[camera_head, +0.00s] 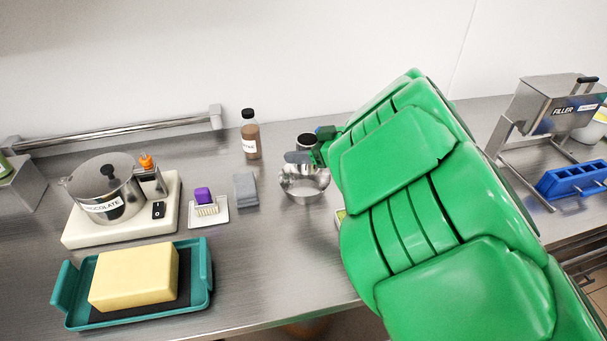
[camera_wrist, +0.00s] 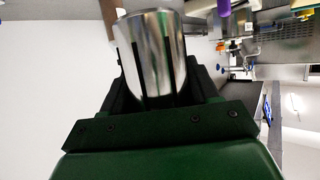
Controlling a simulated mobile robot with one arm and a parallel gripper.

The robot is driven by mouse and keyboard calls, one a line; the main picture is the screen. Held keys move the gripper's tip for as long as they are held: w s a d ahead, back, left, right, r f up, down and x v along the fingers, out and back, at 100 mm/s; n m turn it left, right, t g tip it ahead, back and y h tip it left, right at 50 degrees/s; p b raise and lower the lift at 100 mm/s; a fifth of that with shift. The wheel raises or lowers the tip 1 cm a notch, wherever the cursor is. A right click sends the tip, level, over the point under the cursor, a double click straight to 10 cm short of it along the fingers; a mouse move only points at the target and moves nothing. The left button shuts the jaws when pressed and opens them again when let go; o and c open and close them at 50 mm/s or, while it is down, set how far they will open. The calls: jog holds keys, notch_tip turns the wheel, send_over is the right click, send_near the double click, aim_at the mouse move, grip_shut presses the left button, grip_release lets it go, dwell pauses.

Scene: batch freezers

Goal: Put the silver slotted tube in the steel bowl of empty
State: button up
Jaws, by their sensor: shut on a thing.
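The silver slotted tube (camera_wrist: 150,50) is large in the wrist view, shiny with dark vertical slots. My gripper (camera_wrist: 160,78) is shut on it, with a dark finger on each side. In the head view my gripper (camera_head: 318,154) is small and partly hidden by my green arm, by the back rim of the steel bowl. The steel bowl (camera_head: 303,184) stands on the counter and its visible inside looks empty; my arm is close to its right side. A dark-topped silver cylinder (camera_head: 307,142) shows just behind the bowl; I cannot tell whether it is the held tube.
Left of the bowl are a grey block (camera_head: 245,189), a brush on a small tray (camera_head: 208,213) and a brown bottle (camera_head: 250,135). Further left are a chocolate pot (camera_head: 107,190) and a teal tray (camera_head: 202,262). A filler machine (camera_head: 553,105) stands right.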

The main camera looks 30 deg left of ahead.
aim_at(302, 171)
jog(key=shift+f, duration=3.7)
jog(key=shift+f, duration=0.45)
jog(key=o, duration=1.1)
jog(key=shift+r, duration=0.6)
jog(key=v, duration=1.2)
jog(key=shift+f, duration=0.15)
jog(key=shift+w, duration=0.1)
